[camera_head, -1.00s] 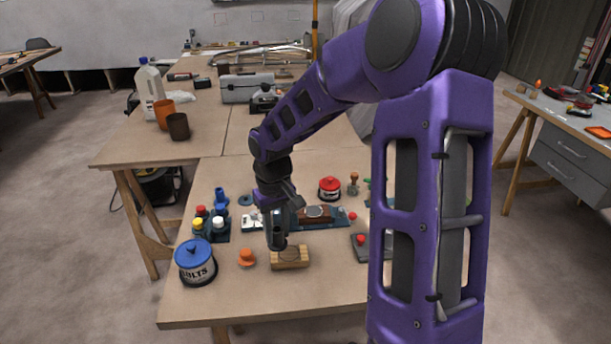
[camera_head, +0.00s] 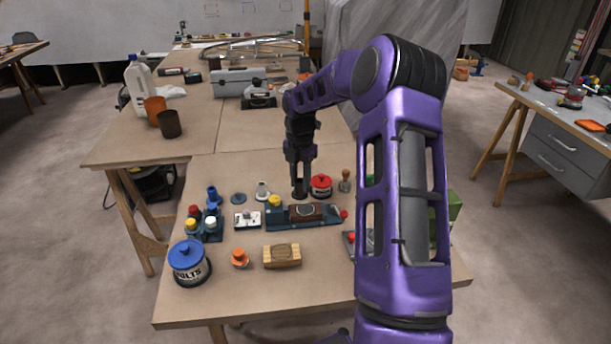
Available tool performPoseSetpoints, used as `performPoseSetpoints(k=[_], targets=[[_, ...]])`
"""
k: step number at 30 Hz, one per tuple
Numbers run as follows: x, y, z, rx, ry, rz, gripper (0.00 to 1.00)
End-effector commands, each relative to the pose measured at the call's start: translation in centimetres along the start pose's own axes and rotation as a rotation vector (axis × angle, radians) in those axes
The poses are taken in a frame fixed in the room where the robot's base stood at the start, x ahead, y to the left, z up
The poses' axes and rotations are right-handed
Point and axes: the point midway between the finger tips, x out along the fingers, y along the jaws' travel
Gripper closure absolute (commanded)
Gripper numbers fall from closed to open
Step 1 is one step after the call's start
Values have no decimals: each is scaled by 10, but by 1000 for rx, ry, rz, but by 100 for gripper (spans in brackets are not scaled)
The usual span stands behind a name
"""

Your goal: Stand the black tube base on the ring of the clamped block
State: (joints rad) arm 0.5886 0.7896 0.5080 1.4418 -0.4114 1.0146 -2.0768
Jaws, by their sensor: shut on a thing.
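My gripper (camera_head: 299,181) points down at the middle of the table, shut on the dark tube base (camera_head: 300,192), whose lower end shows just below the jaws. The clamped block (camera_head: 293,213) is brown, with a dark ring on its top, and sits in a blue-grey vise (camera_head: 283,224). In the picture, the tube's lower end is just above and behind the block's far edge. I cannot tell its height or whether it touches anything. The jaws' fingertips are small and dark here.
A red-lidded tin (camera_head: 321,187) stands close to the right of my gripper, with a wooden-handled stamp (camera_head: 345,182) beyond it. A light wooden block (camera_head: 282,257), an orange knob (camera_head: 240,258) and a blue-lidded tin (camera_head: 189,264) stand nearer. Bottles in a rack (camera_head: 211,230) are at left.

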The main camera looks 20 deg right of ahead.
Motion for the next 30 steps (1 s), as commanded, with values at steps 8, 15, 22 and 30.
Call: performPoseSetpoints(k=[8,15,22,30], targets=[[2,-2,21,-227,-2,-6,100],[13,-3,22,-243,-2,-7,100],[36,-3,21,-241,-2,-6,100],[58,-3,22,-241,-2,-6,100]])
